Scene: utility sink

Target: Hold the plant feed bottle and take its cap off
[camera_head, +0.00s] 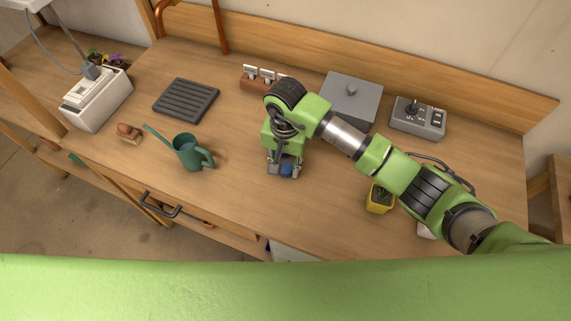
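My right gripper (284,171) reaches in from the right and points down over the middle of the bench. A small blue thing (287,169) shows between its fingertips; it may be the bottle's cap, but it is too small and covered to be sure. I cannot tell whether the fingers are closed on it or only around it. No whole plant feed bottle can be made out; the gripper and arm hide that spot. My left gripper is not in view.
On the wooden bench (235,200) stand a green watering can (188,152), black slatted tray (186,99), grey lidded box (350,98), grey control box (418,118) and yellow plant pot (379,199). A white box (97,101) is at left. The front middle is clear.

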